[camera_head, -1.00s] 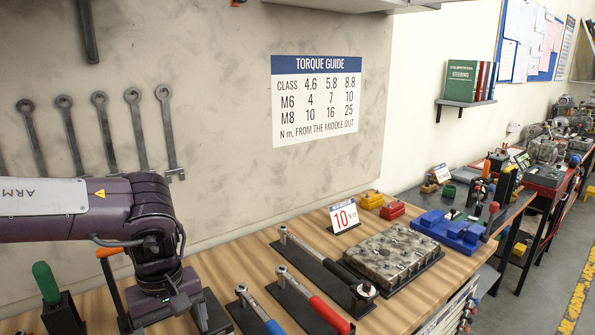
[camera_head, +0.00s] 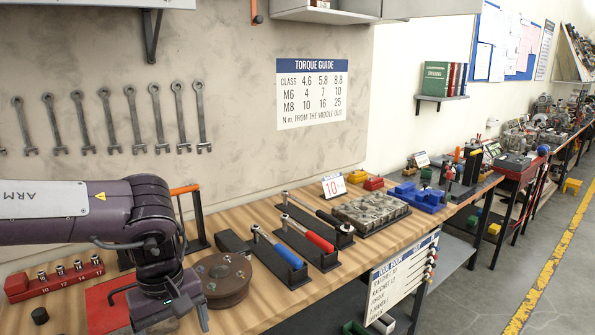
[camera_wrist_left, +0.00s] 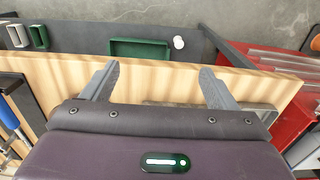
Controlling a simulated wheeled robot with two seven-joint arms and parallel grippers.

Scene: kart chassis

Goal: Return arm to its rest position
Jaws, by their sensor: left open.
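My left arm comes in from the left in the head view, its forearm level and its wrist bent down. My left gripper (camera_head: 168,318) hangs at the bottom of the picture, in front of the red mat (camera_head: 105,303) and beside the round brown disc (camera_head: 222,279). Its fingertips are partly cut off by the frame edge. In the left wrist view, its two fingers (camera_wrist_left: 157,80) are spread wide with nothing between them, above the wooden bench's edge (camera_wrist_left: 150,68). My right gripper is not in view.
Torque wrenches with blue (camera_head: 280,250) and red (camera_head: 311,233) handles lie in dark holders on the bench. A red socket rail (camera_head: 58,279) is at the left. In the left wrist view, a green tray (camera_wrist_left: 139,50) sits beyond the bench edge.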

